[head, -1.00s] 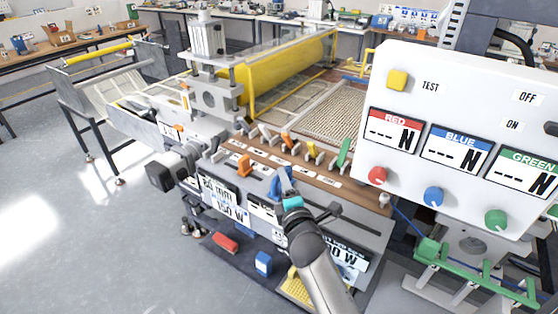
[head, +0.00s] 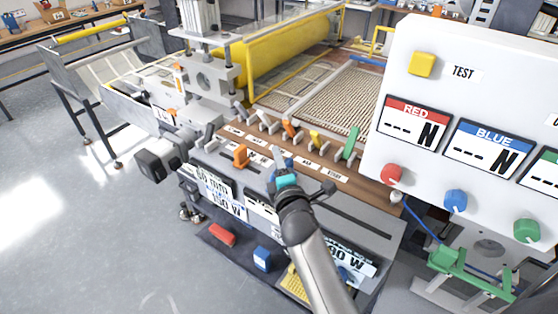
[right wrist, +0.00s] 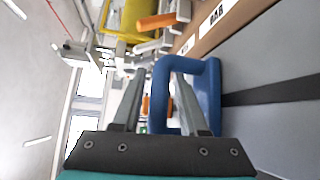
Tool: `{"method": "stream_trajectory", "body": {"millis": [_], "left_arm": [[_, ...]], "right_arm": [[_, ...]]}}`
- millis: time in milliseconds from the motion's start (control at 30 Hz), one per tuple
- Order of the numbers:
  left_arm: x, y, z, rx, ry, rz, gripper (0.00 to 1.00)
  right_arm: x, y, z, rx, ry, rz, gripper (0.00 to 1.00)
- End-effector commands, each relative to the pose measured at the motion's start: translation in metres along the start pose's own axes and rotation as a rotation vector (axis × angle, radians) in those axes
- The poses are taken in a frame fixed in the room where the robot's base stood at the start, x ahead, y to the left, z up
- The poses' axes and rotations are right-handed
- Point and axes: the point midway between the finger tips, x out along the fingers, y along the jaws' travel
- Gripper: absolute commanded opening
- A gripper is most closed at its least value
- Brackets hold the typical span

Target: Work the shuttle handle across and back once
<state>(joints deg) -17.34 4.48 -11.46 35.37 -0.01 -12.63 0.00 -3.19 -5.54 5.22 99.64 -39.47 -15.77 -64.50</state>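The blue loop-shaped handle (right wrist: 209,95) stands on the machine's front. It fills the middle right of the right wrist view; in the head view only a little blue (head: 289,162) shows beside my gripper. My right gripper (right wrist: 157,75) is at the handle, its fingers apart. The handle's left bar lies between the fingers, and the right finger shows inside the loop. I see no clear contact from both fingers. In the head view my right gripper (head: 278,158) is seen from behind, partly hiding the handle. My left gripper is not in view.
An orange handle (head: 241,157) stands left of the blue one. Several coloured levers (head: 315,139) line the brown strip behind. A white control panel (head: 430,100) with knobs rises at right. A red block (head: 222,234) and blue block (head: 262,258) lie on the lower tray.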

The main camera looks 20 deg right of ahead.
Motion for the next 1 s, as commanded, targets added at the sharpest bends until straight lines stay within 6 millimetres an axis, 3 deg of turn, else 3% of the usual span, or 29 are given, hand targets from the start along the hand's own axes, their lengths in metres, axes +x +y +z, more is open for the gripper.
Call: {"method": "stream_trajectory", "body": {"millis": [33,367,1000], "left_arm": [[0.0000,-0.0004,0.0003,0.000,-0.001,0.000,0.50],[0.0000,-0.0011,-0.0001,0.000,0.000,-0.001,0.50],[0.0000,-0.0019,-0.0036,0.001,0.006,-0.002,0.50]], "right_arm": [[0.0000,-0.0001,0.0000,0.000,0.000,0.000,0.36],[0.0001,-0.0002,0.0001,0.000,0.000,0.000,0.00],[0.0001,-0.0002,0.0002,0.000,0.000,0.000,0.00]]}}
